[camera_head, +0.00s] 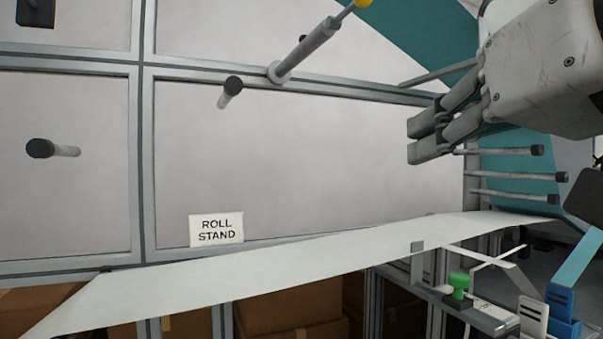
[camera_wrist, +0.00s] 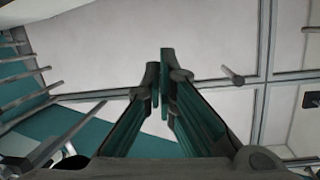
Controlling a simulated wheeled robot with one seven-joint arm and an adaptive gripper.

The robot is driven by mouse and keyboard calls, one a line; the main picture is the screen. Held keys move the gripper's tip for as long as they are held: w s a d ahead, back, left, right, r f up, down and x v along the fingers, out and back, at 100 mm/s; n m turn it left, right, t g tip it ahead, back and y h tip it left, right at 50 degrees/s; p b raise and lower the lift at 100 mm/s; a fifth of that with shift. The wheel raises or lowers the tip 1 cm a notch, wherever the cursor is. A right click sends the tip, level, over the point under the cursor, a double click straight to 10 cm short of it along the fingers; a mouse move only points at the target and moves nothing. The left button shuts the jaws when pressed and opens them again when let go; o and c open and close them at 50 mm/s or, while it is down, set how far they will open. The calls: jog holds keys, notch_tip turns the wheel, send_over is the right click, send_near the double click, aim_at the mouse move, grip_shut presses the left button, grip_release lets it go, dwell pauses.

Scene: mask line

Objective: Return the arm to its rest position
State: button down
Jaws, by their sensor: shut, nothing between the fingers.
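My gripper (camera_head: 428,138) is at the upper right of the head view, in front of the grey panel wall. Its fingers point left and are together with nothing between them. In the wrist view my gripper (camera_wrist: 164,60) points up the picture, with the fingertips side by side. Nothing is held. The fingers appear clear of the wall and pegs, though the exact distance cannot be told.
A "ROLL STAND" sign (camera_head: 216,230) is on the panel wall. A white strip (camera_head: 250,271) runs below it. Dark-tipped pegs (camera_head: 505,151) stick out beside my gripper. A green knob (camera_head: 459,281) sits at the lower right.

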jog(key=s+d+f+g+h, duration=0.2)
jog(key=f+g, duration=0.2)
jog(key=f, duration=0.8)
jog(key=s+d+f+g+h, duration=0.15)
jog(key=f+g, duration=0.25)
jog(key=f, duration=0.7)
jog(key=s+d+f+m+g+h, duration=0.1)
jog(key=s+d+f+g, duration=0.15)
jog(key=s+f, duration=0.35)
jog(key=s+d+f+g, duration=0.1)
jog(key=s+f+g, duration=0.3)
jog(key=s+f, duration=0.2)
notch_tip(320, 180, up, 26)
jog(key=t+p, duration=0.4)
jog(key=p, duration=1.9)
jog(key=shift+f+p, duration=0.25)
jog(key=shift+p, duration=0.1)
jog(key=shift+w, duration=0.15)
